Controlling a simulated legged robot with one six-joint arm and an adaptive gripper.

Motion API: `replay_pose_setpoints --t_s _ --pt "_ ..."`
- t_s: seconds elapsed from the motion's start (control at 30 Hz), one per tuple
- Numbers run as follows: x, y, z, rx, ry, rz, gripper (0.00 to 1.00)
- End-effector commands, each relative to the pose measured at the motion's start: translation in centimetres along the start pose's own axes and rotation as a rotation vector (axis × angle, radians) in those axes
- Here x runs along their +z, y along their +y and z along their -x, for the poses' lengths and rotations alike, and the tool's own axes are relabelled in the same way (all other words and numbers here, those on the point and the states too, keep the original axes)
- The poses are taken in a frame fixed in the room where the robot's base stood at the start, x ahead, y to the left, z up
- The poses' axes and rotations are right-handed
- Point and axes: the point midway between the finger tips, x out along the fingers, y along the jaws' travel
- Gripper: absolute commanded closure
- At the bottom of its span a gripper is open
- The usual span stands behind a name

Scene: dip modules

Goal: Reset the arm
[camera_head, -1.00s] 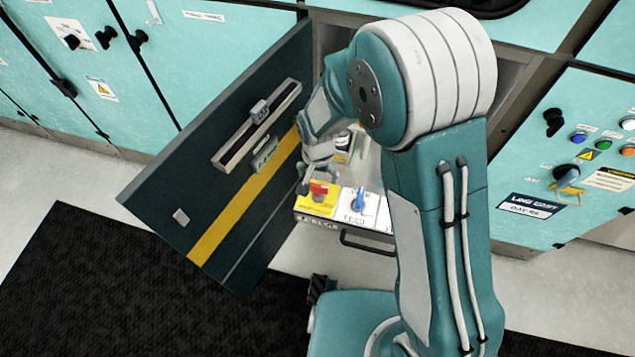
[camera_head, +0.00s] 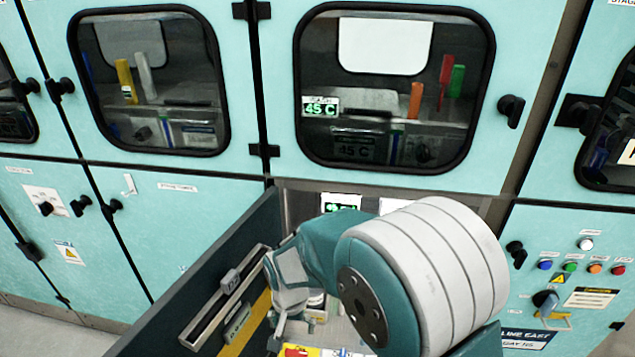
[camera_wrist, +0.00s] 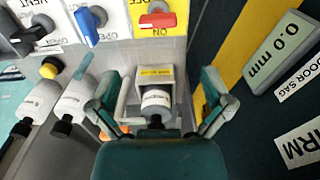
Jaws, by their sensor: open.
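My arm reaches into an open compartment, with the round white-and-teal joint large in front in the head view. My gripper (camera_head: 292,318) is low beside the open door, partly cut off by my arm. In the wrist view my gripper (camera_wrist: 156,103) is open, one teal finger on each side of a white labelled cylinder (camera_wrist: 156,100) in a bracket. Whether the fingers touch it, I cannot tell.
The dark open door (camera_head: 205,290) stands close on the left. The wrist view shows a red handle (camera_wrist: 158,20), a blue handle (camera_wrist: 90,25) and two more white cylinders, one being the farthest left (camera_wrist: 38,101). Windowed teal cabinets (camera_head: 395,90) rise behind.

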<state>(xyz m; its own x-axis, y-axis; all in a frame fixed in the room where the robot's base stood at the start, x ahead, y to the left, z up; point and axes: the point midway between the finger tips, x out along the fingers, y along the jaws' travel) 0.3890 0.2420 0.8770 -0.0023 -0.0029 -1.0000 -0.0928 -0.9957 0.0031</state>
Motion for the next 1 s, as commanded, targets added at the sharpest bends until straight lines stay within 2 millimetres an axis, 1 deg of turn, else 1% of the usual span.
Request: replay_pose_setpoints --t_s 0.07,0.17,0.3,0.47,0.6,0.7,0.77,0.9,1.0 --pt "-0.2 0.5 0.7 -0.006 0.008 -0.001 0.0" --pt "-0.6 2.0 3.1 -0.025 0.034 0.0 0.0" --pt "-0.8 5.7 7.6 -0.056 0.089 0.01 0.0" --pt "-0.1 9.9 12.1 -0.079 0.157 0.024 0.0" --pt "1.2 13.4 15.4 -0.088 0.22 0.036 0.0" --pt "2.6 15.9 17.4 -0.09 0.266 0.044 0.0" --pt "3.5 17.3 18.5 -0.089 0.295 0.049 0.0" --pt "5.8 20.4 20.5 -0.078 0.362 0.06 0.0" --pt "7.8 22.3 21.5 -0.065 0.408 0.068 0.0"
